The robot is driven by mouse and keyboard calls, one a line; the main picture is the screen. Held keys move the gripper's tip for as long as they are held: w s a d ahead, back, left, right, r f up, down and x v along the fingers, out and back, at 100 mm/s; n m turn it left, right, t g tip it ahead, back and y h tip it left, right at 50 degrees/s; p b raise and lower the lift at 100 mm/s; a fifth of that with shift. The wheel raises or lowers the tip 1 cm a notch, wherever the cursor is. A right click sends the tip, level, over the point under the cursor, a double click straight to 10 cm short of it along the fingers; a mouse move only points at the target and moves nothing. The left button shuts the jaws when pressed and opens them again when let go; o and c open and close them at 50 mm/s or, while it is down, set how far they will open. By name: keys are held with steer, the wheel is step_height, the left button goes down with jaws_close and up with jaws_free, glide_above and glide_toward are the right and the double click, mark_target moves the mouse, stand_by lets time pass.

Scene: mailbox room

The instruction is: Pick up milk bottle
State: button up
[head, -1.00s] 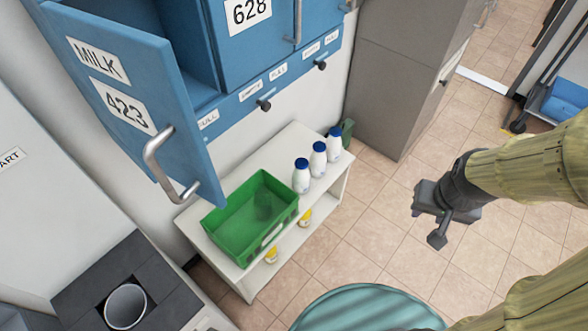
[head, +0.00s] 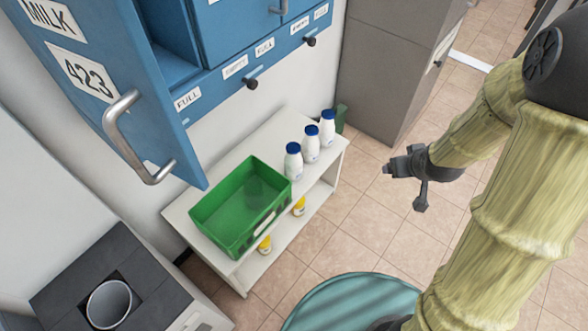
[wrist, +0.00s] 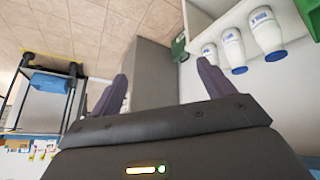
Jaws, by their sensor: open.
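Three white milk bottles with blue caps stand in a row on the white shelf unit (head: 187,213). They are the near bottle (head: 293,163), the middle bottle (head: 311,146) and the far bottle (head: 327,128). In the wrist view the bottles show at the upper right, the largest one (wrist: 266,32) beside two others (wrist: 234,46) (wrist: 209,52). My gripper (head: 388,170) is to the right of the bottles, apart from them, over the tiled floor. In the wrist view my gripper (wrist: 160,95) has its two fingers spread with nothing between them.
A green crate (head: 237,238) sits on the shelf left of the bottles. An open blue mailbox door (head: 105,85) with a handle hangs above it. A grey cabinet (head: 385,85) stands behind. A round teal surface (head: 350,300) is in front. The tiled floor between is clear.

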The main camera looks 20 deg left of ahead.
steer(key=w+a+f+n+t+y+b, duration=0.2)
steer(key=w+a+f+n+y+b, duration=0.25)
steer(key=f, duration=0.55)
steer(key=n+y+b, duration=0.3)
steer(key=y+b, duration=0.4)
steer(key=y, duration=0.3)
glide_toward(301, 171)
steer(key=v, duration=0.3)
steer(key=shift+a+t, duration=0.3)
steer(key=shift+a+f, duration=0.1)
steer(key=b+x, duration=0.4)
steer(key=x, duration=0.7)
steer(key=shift+w+a+f+b, duration=0.1)
steer(key=shift+w+a+b, duration=0.1)
steer(key=shift+a+b, duration=0.1)
steer(key=shift+w+a, duration=0.1)
steer(key=shift+w, duration=0.05)
steer(key=shift+a, duration=0.1)
